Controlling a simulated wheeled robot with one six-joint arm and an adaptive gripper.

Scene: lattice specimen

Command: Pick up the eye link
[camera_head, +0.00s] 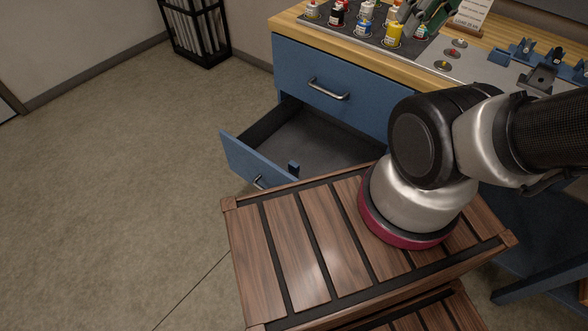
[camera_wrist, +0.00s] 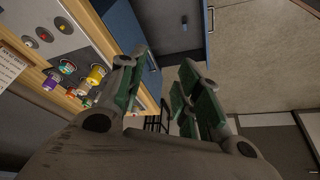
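A small blue piece (camera_head: 293,167) stands on the grey floor of the open lower drawer, near its front; it may be the eye link, but it is too small to tell. In the wrist view it shows as a small blue spot (camera_wrist: 184,22) beyond the fingertips. My gripper (camera_wrist: 163,60) is open, with green pads on its fingers and nothing between them. In the head view my gripper (camera_head: 428,13) is partly cut off at the top edge, over the workbench and well away from the drawer.
The blue drawer (camera_head: 250,160) is pulled out below a shut drawer (camera_head: 330,85). Several paint jars (camera_head: 393,34) stand on the bench, beside a grey plate with blue fixtures (camera_head: 522,48). A slatted wooden top (camera_head: 285,245) lies in front.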

